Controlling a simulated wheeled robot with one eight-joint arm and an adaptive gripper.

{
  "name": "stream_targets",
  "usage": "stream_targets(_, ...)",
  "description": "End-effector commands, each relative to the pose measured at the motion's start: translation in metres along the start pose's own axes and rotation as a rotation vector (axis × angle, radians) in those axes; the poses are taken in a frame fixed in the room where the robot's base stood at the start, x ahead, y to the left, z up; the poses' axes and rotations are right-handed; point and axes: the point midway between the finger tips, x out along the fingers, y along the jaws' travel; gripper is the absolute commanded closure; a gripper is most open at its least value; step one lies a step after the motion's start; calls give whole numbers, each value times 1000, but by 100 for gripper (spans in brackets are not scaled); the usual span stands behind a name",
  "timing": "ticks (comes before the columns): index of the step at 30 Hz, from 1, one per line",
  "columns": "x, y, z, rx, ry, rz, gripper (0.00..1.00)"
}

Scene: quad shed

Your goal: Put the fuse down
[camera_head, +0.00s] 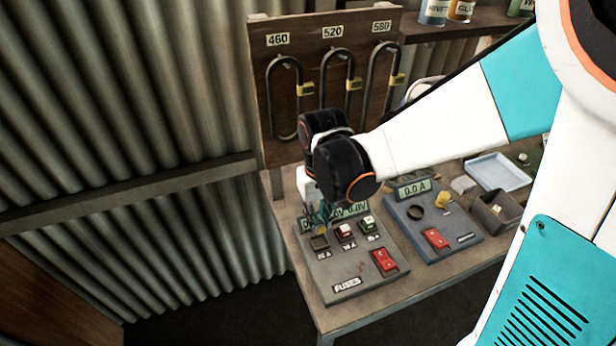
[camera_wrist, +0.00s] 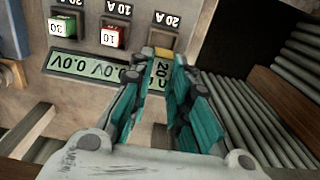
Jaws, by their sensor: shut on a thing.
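My gripper (camera_head: 320,214) points down over the back left of the grey fuse panel (camera_head: 352,291). In the wrist view my gripper (camera_wrist: 165,62) is shut on a small yellow fuse (camera_wrist: 163,51) marked 20. The fuse (camera_head: 320,231) also shows just below the fingertips in the head view. It is beside the square socket (camera_head: 319,243) labelled 20 A, which looks empty in the wrist view (camera_wrist: 163,38). Whether the fuse touches the panel, I cannot tell. The fingers hide part of it.
A red fuse (camera_head: 344,230) and a green fuse (camera_head: 369,224) sit in sockets to the right. A red switch (camera_head: 384,262) is in front. A second panel (camera_head: 456,245), blue tray (camera_head: 498,172) and dark bin (camera_head: 497,213) stand right. A board (camera_head: 322,66) with hanging shackles rises behind.

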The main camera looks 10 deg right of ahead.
Motion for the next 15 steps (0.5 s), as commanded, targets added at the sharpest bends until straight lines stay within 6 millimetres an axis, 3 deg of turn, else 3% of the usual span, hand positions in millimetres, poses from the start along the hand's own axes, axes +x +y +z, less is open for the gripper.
stream_targets(3,14,0,-1,0,0,0,97)
stream_targets(8,22,0,-1,1,0,0,97)
stream_targets(15,53,0,-1,1,0,0,97)
